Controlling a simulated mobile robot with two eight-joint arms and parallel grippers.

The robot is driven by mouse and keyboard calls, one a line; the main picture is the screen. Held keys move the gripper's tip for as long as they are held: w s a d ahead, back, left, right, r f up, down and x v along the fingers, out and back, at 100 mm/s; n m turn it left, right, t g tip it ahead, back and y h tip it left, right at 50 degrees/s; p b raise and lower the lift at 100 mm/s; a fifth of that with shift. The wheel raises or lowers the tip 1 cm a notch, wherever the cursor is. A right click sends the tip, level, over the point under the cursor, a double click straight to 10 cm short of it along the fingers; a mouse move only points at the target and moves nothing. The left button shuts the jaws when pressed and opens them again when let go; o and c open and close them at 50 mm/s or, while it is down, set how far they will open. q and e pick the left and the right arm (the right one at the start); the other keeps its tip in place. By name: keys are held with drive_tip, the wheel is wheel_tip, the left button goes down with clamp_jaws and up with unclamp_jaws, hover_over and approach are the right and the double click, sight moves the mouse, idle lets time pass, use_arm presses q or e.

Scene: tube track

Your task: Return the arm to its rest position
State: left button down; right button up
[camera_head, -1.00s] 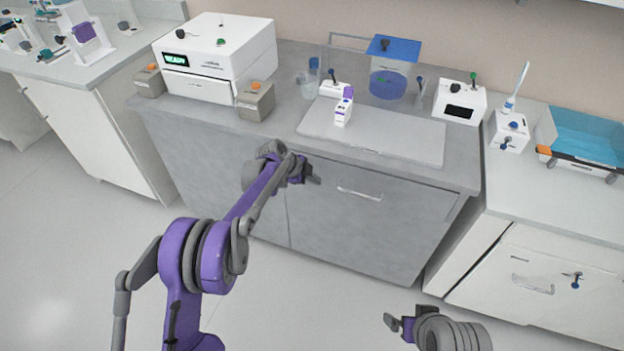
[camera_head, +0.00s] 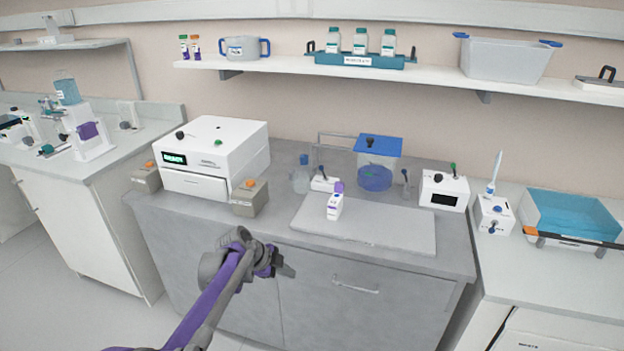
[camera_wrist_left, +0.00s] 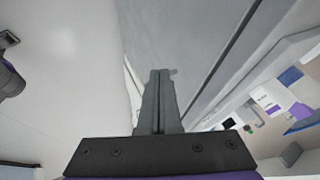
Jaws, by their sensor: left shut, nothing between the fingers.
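My left gripper (camera_head: 286,270) is in front of the grey cabinet, below the worktop edge, with the purple and grey arm coming in from the lower left. In the left wrist view its two fingers (camera_wrist_left: 160,92) lie together, shut and empty, close to the grey cabinet front. It is apart from the objects on the worktop. My right gripper is out of view.
The grey worktop (camera_head: 285,232) holds a white machine (camera_head: 222,150) reading READY, a pale board (camera_head: 390,232) with a small white and purple bottle (camera_head: 335,207), and a blue-lidded container (camera_head: 378,150). The cabinet handle (camera_head: 355,287) sticks out right of my left gripper. A loaded shelf (camera_head: 290,66) runs above.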

use_arm(q)
drive_tip(key=s+a+r+n+y+p, duration=0.2)
drive_tip(key=s+r+n, duration=0.3)
drive_tip(key=s, duration=0.5)
drive_tip(key=s+a+r+n+y+p, duration=0.1)
drive_tip(key=s+a+r+n+p, duration=0.1)
drive_tip(key=s+r+n, duration=0.6)
drive_tip(key=s+a+f+n+y+p, duration=0.1)
drive_tip(key=s+n, duration=0.1)
drive_tip(key=s, duration=0.4)
drive_tip(key=s+a+f+n+y+p, duration=0.1)
drive_tip(key=s+n, duration=0.1)
drive_tip(key=s, duration=0.5)
drive_tip(key=s+a+f+n+t+y+p, duration=0.1)
drive_tip(key=s+a+f+n, duration=0.1)
drive_tip(key=s, duration=0.4)
drive_tip(key=shift+s+n, duration=0.15)
drive_tip(key=shift+n, duration=0.15)
